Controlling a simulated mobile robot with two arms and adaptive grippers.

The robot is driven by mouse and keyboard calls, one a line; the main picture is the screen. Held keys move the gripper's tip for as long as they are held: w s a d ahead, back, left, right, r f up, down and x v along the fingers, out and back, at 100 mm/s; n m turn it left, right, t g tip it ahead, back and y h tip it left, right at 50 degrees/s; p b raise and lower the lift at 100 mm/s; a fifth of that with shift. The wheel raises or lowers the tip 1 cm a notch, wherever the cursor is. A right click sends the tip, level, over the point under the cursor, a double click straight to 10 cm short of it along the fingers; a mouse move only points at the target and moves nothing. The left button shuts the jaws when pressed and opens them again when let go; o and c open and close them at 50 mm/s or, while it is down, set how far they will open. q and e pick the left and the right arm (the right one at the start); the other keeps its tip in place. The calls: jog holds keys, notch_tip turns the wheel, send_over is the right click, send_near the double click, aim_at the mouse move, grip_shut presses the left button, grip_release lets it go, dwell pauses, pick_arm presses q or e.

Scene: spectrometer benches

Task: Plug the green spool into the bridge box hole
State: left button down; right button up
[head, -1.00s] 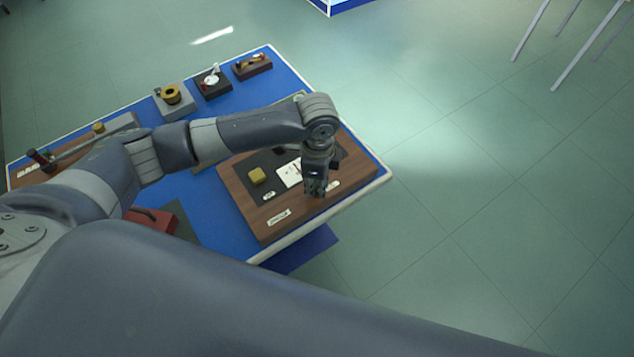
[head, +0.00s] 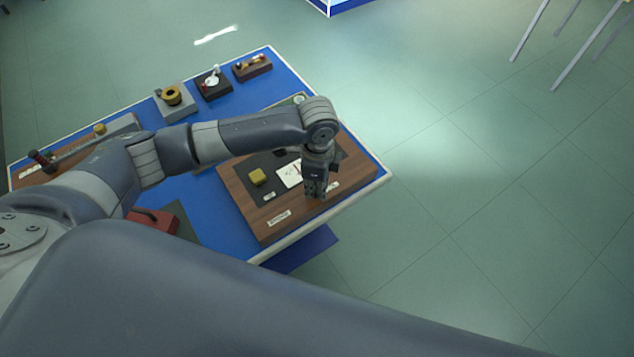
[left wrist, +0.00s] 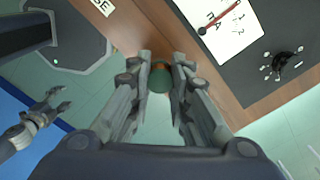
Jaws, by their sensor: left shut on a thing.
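My left gripper (head: 315,193) points down over the box's front right part. In the left wrist view, the left gripper (left wrist: 161,85) is shut on the small green spool (left wrist: 160,80), held between its fingertips beside the wooden edge. The fingers partly cover the spool, and I cannot make out the hole. My right gripper (left wrist: 52,106) shows at the left of the left wrist view, empty with fingers apart.
Along the bench's back edge stand a grey block with a yellow ring (head: 171,96), a dark box (head: 213,84) and a brown box (head: 252,67). A red item (head: 152,221) lies near my arm. Open floor (head: 480,230) lies to the right.

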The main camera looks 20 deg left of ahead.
pick_arm(q)
jog(key=shift+f, duration=0.95)
dwell(0.7)
jog(key=c, duration=1.5)
grip_release()
jog(key=shift+o, duration=0.4)
jog(key=o, duration=0.5)
jog(key=shift+c, duration=0.2)
jog(key=shift+r, duration=0.25)
notch_tip(320, 180, up, 12)
jog(key=shift+f, duration=0.25)
